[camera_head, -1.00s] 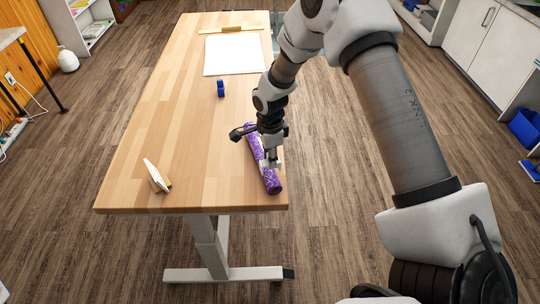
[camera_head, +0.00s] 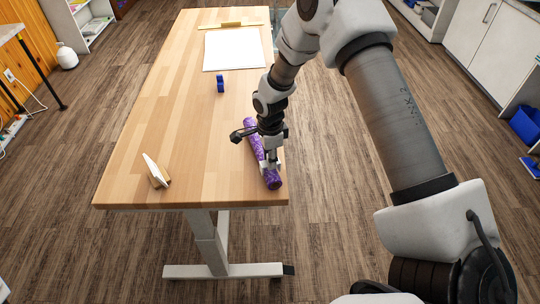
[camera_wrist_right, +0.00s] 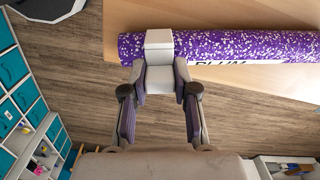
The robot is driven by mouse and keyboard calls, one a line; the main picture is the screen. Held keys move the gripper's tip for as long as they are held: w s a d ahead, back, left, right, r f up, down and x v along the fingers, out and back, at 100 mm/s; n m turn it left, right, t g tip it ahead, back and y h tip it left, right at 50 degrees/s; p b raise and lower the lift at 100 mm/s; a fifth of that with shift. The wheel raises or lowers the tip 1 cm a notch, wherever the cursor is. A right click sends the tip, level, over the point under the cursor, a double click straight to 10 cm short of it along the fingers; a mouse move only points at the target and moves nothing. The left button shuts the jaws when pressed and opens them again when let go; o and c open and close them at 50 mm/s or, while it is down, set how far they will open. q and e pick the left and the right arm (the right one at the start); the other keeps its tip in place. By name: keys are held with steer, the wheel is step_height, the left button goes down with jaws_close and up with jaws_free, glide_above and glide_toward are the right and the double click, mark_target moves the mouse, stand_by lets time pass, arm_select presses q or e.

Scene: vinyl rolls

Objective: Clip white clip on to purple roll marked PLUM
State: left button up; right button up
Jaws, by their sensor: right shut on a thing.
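The purple speckled roll (camera_head: 252,137) lies lengthwise near the right edge of the table; its near end shows below my right gripper (camera_head: 270,163). In the right wrist view the roll (camera_wrist_right: 215,44) runs across the top, with a white label (camera_wrist_right: 292,66) whose lettering is partly cut off. My right gripper (camera_wrist_right: 160,82) is shut on the white clip (camera_wrist_right: 158,44). The clip overlaps the roll's side left of the label; whether it is fully around the roll cannot be told. My left gripper is not in view.
The wooden table (camera_head: 190,120) is mostly clear. A white sheet (camera_head: 233,50) lies at the back, with a blue object (camera_head: 220,84) in front of it. A white piece on a small wooden stand (camera_head: 157,172) is at the front left.

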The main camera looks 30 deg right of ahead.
steer(key=shift+f, duration=0.15)
stand_by(0.3)
steer(key=shift+f, duration=0.2)
stand_by(0.3)
steer(key=shift+f, duration=0.65)
steer(key=o, duration=1)
step_height(320, 180, up, 7)
steer(key=p, duration=0.6)
steer(key=shift+r, duration=0.1)
